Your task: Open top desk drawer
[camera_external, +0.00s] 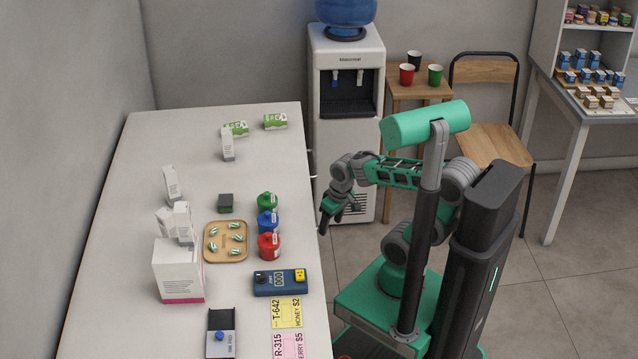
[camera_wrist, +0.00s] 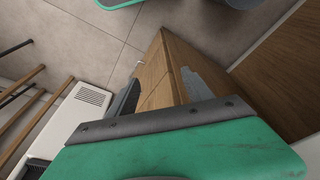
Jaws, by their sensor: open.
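The desk (camera_external: 128,150) has a long white top; its drawer side faces right, toward me, and is mostly hidden in the external view. Two small handles (camera_external: 312,150) stick out at its far right edge. In the wrist view a wooden front (camera_wrist: 158,72), which looks like part of the desk's drawer unit, shows between my fingers. I cannot tell whether any drawer stands open. My gripper (camera_external: 322,228) is open, pointing down beside the desk's right edge. It also shows in the wrist view (camera_wrist: 165,90), with nothing visibly held; contact with the wood cannot be judged.
A water cooler (camera_external: 346,125) stands behind the desk's far right corner, close to my gripper. A small side table (camera_external: 395,92) with cups and a chair (camera_external: 490,136) stand beyond. Boxes, jars and a wooden tray (camera_external: 226,260) occupy the desktop. Open floor lies at right.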

